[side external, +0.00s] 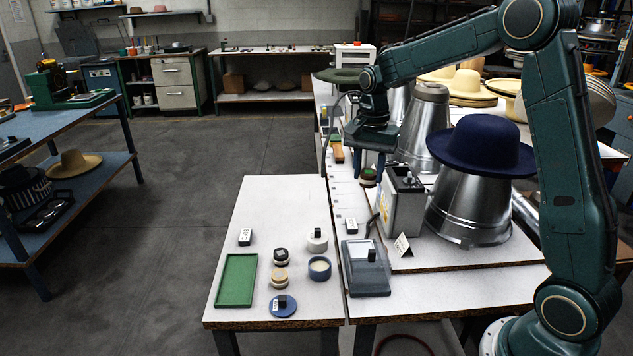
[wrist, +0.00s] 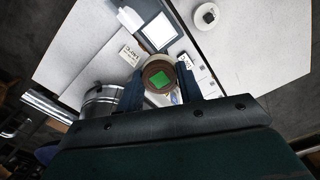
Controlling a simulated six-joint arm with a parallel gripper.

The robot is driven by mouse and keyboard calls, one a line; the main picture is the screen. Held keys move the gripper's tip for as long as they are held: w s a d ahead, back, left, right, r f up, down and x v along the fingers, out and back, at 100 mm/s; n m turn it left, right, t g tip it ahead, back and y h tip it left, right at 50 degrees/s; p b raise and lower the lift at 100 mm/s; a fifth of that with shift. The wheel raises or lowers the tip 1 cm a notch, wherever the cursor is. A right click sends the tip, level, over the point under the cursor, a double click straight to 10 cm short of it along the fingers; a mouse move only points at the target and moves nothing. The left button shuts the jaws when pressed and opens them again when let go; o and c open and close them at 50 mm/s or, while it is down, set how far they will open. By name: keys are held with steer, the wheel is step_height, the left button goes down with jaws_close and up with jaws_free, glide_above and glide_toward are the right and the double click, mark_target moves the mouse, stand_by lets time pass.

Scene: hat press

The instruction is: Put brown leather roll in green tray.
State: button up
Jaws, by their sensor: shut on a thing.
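The brown leather roll (side external: 368,181) is a short round piece with a green patch on top. My gripper (side external: 370,172) is shut on it, with one finger on each side, over the narrow strip of the long bench. In the wrist view the roll (wrist: 158,76) sits between the two dark blue fingers of my gripper (wrist: 159,83). How far it is above the bench is hard to tell. The green tray (side external: 236,281) lies flat and empty on the front left of the white table, well away from my gripper. The tray does not show in the wrist view.
A grey box machine (side external: 404,205) and a metal cone with a navy hat (side external: 481,147) stand right of my gripper. A grey-blue device (side external: 366,269) is in front. Beside the tray are stacked rolls (side external: 279,277), a blue ring (side external: 319,268) and a blue disc (side external: 283,306).

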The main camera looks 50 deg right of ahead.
stand_by(0.3)
steer(key=w+a, duration=1.1)
steer(key=a, duration=0.2)
glide_above(236, 288)
steer(key=shift+n, duration=0.4)
step_height(236, 288, down, 17)
steer(key=shift+r, duration=0.15)
steer(key=shift+f, duration=2.15)
steer(key=shift+f, duration=0.1)
steer(key=o, duration=1)
